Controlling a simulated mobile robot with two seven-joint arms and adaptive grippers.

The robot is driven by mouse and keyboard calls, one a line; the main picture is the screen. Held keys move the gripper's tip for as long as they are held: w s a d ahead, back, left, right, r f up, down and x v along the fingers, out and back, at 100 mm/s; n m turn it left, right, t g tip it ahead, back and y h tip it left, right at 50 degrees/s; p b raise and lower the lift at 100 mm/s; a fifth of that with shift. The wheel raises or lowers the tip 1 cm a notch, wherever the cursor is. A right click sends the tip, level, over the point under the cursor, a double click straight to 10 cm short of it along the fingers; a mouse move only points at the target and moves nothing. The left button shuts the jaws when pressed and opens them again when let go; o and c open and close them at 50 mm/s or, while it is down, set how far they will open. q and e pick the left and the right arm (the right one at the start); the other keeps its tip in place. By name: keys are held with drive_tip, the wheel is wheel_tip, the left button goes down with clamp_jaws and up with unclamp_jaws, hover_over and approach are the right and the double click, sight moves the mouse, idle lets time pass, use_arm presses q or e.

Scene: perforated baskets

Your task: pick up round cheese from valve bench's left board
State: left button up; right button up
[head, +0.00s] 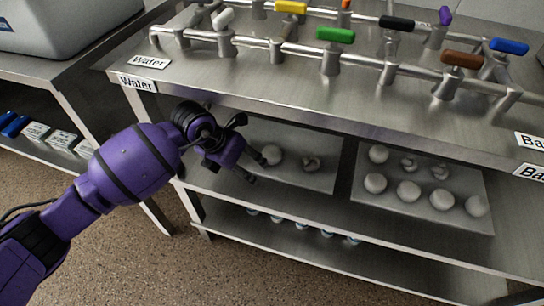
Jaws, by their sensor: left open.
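The left board (318,182) is a grey tray on the shelf under the valve bench (300,95). A pale round piece (273,154), which looks like the round cheese, lies on its left part. A small mushroom-shaped piece (311,163) lies to its right. My left gripper (254,150) is open at the board's left end, its fingers spread just left of the round piece. I cannot tell whether a finger touches it. The gripper hides the board's left end. My right gripper is out of view.
A second board (455,218) to the right holds several pale round and mushroom-shaped pieces. The bench top with pipes and coloured valve handles overhangs the shelf. A lower shelf (330,262) holds small items. A bench with white boxes (62,140) stands at left.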

sight(268, 153)
use_arm(q)
drive_tip(key=w+d, duration=0.2)
drive_tip(key=d, duration=0.1)
drive_tip(key=shift+w, duration=0.1)
drive_tip(key=w+d, duration=0.1)
drive_tip(key=w+d+b, duration=0.1)
drive_tip(key=w+d, duration=0.1)
drive_tip(key=shift+d+f+b, duration=0.3)
drive_tip(key=shift+d+b, duration=0.1)
drive_tip(key=shift+f, duration=0.35)
drive_tip(key=c, duration=1.2)
drive_tip(key=shift+a+r, duration=0.1)
